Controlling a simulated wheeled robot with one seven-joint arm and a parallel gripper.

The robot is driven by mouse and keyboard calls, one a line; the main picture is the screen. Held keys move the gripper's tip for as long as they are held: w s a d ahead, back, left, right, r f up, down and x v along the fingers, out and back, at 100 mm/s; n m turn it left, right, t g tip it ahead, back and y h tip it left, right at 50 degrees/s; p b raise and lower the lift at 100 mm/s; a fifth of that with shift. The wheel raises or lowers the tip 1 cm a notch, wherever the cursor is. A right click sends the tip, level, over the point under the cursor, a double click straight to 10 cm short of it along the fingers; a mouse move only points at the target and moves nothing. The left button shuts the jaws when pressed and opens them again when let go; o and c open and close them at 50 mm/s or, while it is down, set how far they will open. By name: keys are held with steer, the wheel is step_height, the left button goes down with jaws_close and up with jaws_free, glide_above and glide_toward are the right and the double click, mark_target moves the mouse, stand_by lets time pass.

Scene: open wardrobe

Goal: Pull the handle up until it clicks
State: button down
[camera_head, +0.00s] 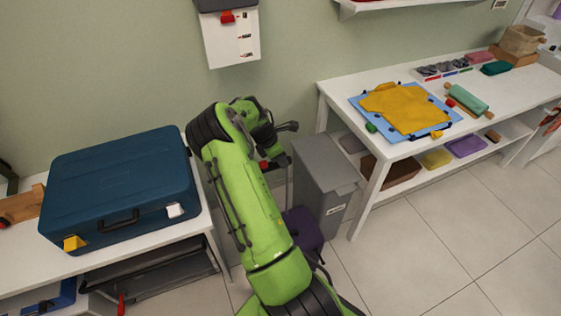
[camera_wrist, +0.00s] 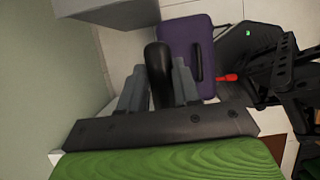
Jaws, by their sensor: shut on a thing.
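A purple suitcase (camera_head: 303,229) stands on the floor between the grey bin and my arm, partly hidden by the arm. Its purple top (camera_wrist: 190,32) also shows in the wrist view, with a short black grip (camera_wrist: 197,60) on it. My gripper (camera_wrist: 160,84) is shut on a black rounded handle (camera_wrist: 158,60), which lies between the two grey fingers above the suitcase. In the head view my gripper (camera_head: 272,160) is small and partly hidden by my green arm. How the handle joins the suitcase is hidden.
A grey bin (camera_head: 322,180) stands close to the right of my gripper. A blue case (camera_head: 120,185) lies on the left table. A white table (camera_head: 345,93) with a yellow shirt (camera_head: 405,107) is at the right. Tiled floor is free at front right.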

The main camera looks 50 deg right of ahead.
steer(key=shift+w+d+r, duration=0.15)
steer(key=shift+d+r, duration=0.05)
steer(key=shift+r, duration=0.4)
steer(key=c, duration=1.1)
jaws_free()
steer(key=shift+o, duration=1.4)
steer(key=shift+a, duration=0.15)
steer(key=p+v, duration=0.1)
steer(key=v, duration=1.4)
steer(key=shift+a+r+p, duration=0.2)
steer(key=shift+p, duration=0.1)
